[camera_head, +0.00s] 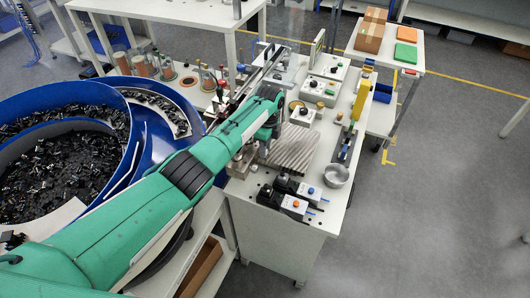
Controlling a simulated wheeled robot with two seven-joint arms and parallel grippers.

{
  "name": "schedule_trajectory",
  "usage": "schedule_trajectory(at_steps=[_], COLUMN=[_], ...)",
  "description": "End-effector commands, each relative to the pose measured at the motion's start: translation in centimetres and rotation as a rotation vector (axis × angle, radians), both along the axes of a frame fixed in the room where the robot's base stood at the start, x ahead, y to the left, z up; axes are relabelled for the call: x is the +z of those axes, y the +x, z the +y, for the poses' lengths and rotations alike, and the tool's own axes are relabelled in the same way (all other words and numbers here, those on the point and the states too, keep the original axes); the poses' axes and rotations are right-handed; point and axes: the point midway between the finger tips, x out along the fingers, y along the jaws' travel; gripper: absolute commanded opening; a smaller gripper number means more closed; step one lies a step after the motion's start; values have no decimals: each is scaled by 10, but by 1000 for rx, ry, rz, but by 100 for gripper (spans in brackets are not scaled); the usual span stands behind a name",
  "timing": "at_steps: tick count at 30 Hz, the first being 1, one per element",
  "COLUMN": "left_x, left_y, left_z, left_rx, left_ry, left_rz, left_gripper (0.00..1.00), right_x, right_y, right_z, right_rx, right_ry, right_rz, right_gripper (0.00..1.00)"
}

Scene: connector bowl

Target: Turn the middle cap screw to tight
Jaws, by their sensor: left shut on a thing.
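My left arm comes in from the lower left, and its gripper (263,143) points down at the left side of the white workbench. It is beside a grey metal block (242,164) and a ribbed metal plate (293,148). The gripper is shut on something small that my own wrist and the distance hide. I cannot make out the middle cap screw or how far it is turned. My right gripper is not in view.
A blue bowl feeder (133,120) full of black connectors stands left. The white workbench (255,193) holds button boxes (295,205), a round metal cup (336,175) and a yellow upright part (361,99). Cardboard boxes (369,35) stand on a back table. The floor on the right is clear.

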Motion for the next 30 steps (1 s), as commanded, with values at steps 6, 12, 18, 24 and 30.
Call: schedule_trajectory(at_steps=[6, 12, 18, 24, 30], left_x=[-2, -1, -1, -1, 1], left_y=[0, 0, 0, 0, 0], left_z=[-1, 0, 0, 0, 0], left_rx=[0, 0, 0, 0, 0], left_ry=[8, 9, 9, 9, 9], left_rz=[26, 29, 29, 28, 27], left_gripper=[4, 4, 35, 48, 48], right_x=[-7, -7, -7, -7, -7], right_y=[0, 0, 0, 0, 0], right_z=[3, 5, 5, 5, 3], right_rx=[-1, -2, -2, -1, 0], right_ry=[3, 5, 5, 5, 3], right_rz=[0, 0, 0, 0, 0], right_gripper=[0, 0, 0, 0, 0])
